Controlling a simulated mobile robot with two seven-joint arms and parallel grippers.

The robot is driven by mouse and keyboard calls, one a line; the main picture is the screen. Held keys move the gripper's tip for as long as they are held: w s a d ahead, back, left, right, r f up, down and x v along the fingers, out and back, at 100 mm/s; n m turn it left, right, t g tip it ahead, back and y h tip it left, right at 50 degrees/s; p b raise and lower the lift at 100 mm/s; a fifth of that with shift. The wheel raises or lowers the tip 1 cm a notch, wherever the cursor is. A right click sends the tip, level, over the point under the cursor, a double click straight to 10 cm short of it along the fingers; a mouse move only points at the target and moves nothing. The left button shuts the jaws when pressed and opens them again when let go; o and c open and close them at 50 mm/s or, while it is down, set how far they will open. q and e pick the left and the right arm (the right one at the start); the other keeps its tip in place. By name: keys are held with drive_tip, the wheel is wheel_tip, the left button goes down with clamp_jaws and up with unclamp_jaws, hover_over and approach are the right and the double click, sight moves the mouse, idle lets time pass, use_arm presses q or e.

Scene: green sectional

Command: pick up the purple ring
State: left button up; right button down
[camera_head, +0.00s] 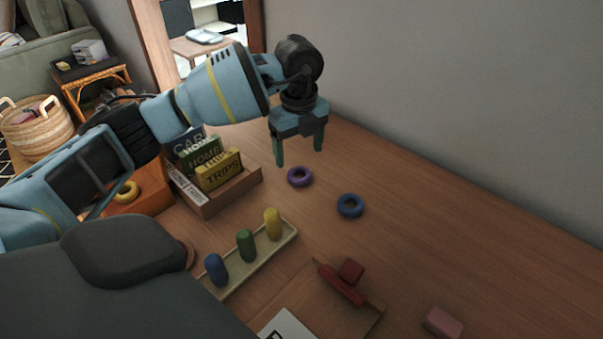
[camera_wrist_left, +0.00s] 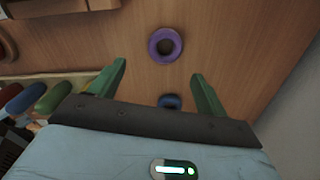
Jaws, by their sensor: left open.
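The purple ring (camera_head: 300,177) lies flat on the wooden table, below my left gripper (camera_head: 299,158) in the head view. In the left wrist view the purple ring (camera_wrist_left: 165,45) shows whole, past the fingertips and between their lines. My left gripper (camera_wrist_left: 158,78) is open and empty, its two green fingers apart and pointing down, above the table and clear of the ring. My right gripper is not in view.
A blue ring (camera_head: 350,206) lies right of the purple one. A tray (camera_head: 262,262) with blue, green and yellow pegs, a box of labelled cards (camera_head: 230,190), red blocks (camera_head: 342,284) and a pink block (camera_head: 442,322) stand nearby. A grey wall (camera_head: 450,90) runs behind the table.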

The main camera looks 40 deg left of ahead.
sight(300, 169)
use_arm(q)
drive_tip(key=shift+w+a+f+b, duration=0.1)
drive_tip(key=shift+w+f+b, duration=0.1)
drive_tip(key=shift+f, duration=1.6)
drive_tip(key=shift+w+a+f+b, duration=0.1)
drive_tip(key=shift+w+f, duration=0.1)
drive_tip(key=shift+f, duration=1.6)
drive_tip(key=c, duration=1)
wheel_tip(300, 169, up, 10)
drive_tip(key=shift+r+p, duration=0.1)
drive_tip(key=shift+p, duration=0.35)
drive_tip(key=shift+c, duration=0.2)
